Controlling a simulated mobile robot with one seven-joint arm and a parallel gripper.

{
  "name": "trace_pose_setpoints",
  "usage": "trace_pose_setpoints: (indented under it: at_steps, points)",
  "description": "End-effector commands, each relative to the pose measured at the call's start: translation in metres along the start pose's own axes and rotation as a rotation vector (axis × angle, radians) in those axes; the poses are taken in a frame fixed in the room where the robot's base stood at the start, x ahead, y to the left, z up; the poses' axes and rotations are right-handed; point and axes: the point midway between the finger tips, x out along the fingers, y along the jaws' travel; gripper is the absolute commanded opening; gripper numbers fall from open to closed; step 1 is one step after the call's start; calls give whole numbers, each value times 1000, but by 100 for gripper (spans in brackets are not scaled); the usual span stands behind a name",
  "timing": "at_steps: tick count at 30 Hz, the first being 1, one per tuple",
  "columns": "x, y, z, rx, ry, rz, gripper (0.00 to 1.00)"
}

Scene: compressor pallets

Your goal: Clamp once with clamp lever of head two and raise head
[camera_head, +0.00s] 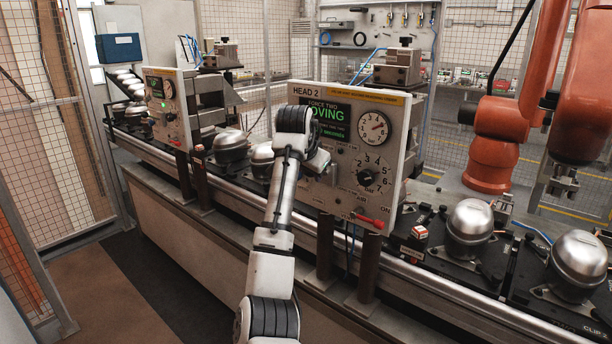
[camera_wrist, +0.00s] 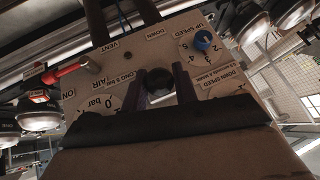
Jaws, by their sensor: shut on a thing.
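The head two panel (camera_head: 395,150) stands upright over the line, marked "HEAD 2". Its green-lit display (camera_head: 328,117) shows a word ending in "OVING", partly covered by my arm. My gripper (camera_head: 322,163) is at the left side of this panel, below the display. In the wrist view, the two dark fingers of my gripper (camera_wrist: 160,78) are closed on either side of a dark round knob (camera_wrist: 158,77). It appears to be the end of the clamp lever. The lever's shaft is hidden, so I cannot tell its position. In the head view my wrist hides the knob.
The panel carries a pressure gauge (camera_head: 373,128), a speed dial (camera_head: 366,178) and a red air handle (camera_head: 368,221). Another head panel (camera_head: 168,110) stands to the left. Silver compressors (camera_head: 470,220) sit on pallets along the conveyor. An orange robot arm (camera_head: 497,130) stands at right.

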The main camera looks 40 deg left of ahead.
Motion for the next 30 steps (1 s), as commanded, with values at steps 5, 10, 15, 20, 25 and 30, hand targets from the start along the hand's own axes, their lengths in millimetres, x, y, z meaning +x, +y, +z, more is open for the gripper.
trace_pose_setpoints:
  at_steps: [5, 10, 15, 20, 25, 30]
  points:
    - [1, 0, -5, 8, -34, 3, 0]
    - [2, 0, -7, 11, -46, 4, 0]
    - [2, 0, -7, 12, -46, 4, 0]
    - [2, 0, -7, 12, -45, 4, 0]
    - [2, 0, -7, 12, -44, 4, 48]
    - [2, 0, -7, 12, -44, 4, 48]
